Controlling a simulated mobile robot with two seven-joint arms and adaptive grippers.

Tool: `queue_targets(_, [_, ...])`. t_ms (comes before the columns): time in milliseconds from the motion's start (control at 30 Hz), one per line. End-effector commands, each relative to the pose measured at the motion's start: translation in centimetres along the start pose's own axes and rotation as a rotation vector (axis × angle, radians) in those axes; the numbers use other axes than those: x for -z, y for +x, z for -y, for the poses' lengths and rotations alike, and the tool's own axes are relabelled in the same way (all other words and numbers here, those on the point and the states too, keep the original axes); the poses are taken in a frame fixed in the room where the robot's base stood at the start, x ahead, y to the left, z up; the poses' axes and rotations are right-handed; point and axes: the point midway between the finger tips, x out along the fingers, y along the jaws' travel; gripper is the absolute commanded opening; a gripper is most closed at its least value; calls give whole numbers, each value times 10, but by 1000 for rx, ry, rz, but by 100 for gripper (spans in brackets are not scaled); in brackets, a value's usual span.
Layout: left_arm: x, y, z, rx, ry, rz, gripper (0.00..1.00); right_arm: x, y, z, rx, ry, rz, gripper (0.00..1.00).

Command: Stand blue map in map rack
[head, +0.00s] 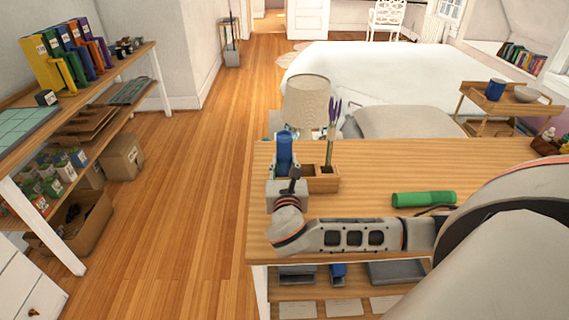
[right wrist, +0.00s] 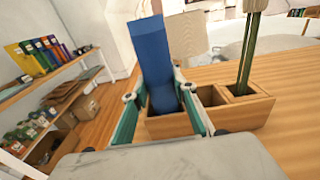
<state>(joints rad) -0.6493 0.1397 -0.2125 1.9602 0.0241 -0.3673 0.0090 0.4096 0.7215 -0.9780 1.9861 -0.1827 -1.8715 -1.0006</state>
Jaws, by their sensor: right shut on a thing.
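The blue map (head: 284,146) is a rolled tube, nearly upright with a slight tilt, above the table's left end. My right gripper (head: 285,172) is shut on it, with one finger on each side; the blue map (right wrist: 154,55) fills the middle of the right wrist view. The map rack (head: 323,180) is a small wooden box with compartments. In the right wrist view the map's lower end is at the left opening of the rack (right wrist: 262,108); I cannot tell whether it touches the bottom. My left gripper is not in view.
Purple flowers on green stems (head: 332,125) stand in the rack's right compartment. A green roll (head: 424,198) lies on the wooden table (head: 370,165). A lamp (head: 306,100) stands behind the table. Shelves (head: 120,85) are at the left, with open floor between.

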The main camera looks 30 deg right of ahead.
Motion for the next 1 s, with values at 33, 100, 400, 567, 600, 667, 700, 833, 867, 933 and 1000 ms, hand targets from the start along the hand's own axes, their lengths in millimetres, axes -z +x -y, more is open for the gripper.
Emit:
queue_targets(33, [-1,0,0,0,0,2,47,0,0,0,0,1,2,3])
queue_targets(100, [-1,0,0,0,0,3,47,0,0,0,0,2,2,3])
queue_targets(400, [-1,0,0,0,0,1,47,2,0,0,0,1,1,44])
queue_targets(567, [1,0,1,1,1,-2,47,2,0,0,0,1,1,44])
queue_targets(600, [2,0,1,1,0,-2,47,2,0,0,0,1,1,44])
queue_targets(667, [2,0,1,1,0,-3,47,2,0,0,0,1,1,44])
queue_targets(700, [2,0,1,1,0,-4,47,2,0,0,0,1,1,44])
queue_targets(833, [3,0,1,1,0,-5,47,0,-3,-1,-2,1,-1,44])
queue_targets(867, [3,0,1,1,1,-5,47,1,-6,-1,-2,1,-1,44])
queue_targets(933, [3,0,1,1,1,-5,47,2,-16,-1,-3,1,-3,44])
queue_targets(1000, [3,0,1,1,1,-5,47,2,-28,-1,-4,2,-5,44])
